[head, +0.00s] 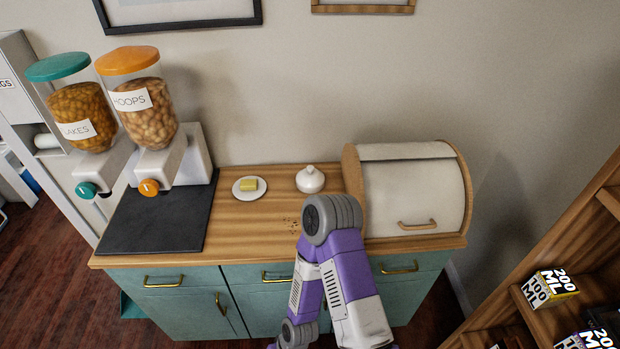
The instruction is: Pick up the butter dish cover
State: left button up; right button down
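The butter dish cover (310,181), a small white rounded dome with a knob on top, sits on the wooden counter near the back wall. To its left is a small white plate (239,193) with a yellow block of butter (249,185) on it, uncovered. A purple and grey arm of mine reaches up from the bottom, its grey rounded joint just in front of the cover in the picture. I cannot tell whether it touches the cover. Neither gripper shows.
A wooden bread bin (408,188) with a closed white lid stands right of the cover. Two cereal dispensers (140,110) (83,115) stand at the left by a dark mat (157,221). Crumbs (293,225) lie on the counter (240,236). A shelf (560,312) holds boxes at the lower right.

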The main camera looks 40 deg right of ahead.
aim_at(310, 180)
jog(key=u, duration=0.1)
jog(key=k, duration=1)
jog(key=z, duration=0.9)
jog(key=i, duration=1.05)
jog(key=u, duration=0.2)
